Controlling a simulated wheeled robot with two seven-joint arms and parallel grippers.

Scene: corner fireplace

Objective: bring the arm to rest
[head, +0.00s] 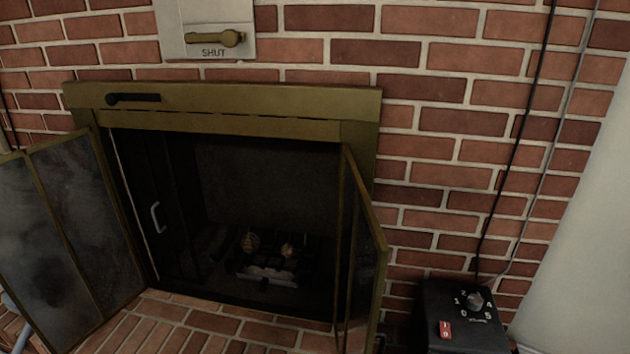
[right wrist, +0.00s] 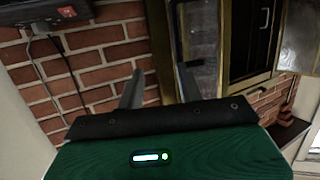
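My right gripper (right wrist: 160,72) shows only in the right wrist view. Its two fingers stand apart with nothing held between them, in front of the brick wall. The head view shows neither gripper, and my left gripper is in no view.
The fireplace (head: 220,124) has its glass doors (head: 368,262) swung outward, with the folded left door (head: 75,225) at far left. A lever (head: 215,39) above is labelled SHUT. A black control box (head: 465,320) with a dial and red switch stands at lower right, also in the wrist view (right wrist: 40,17).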

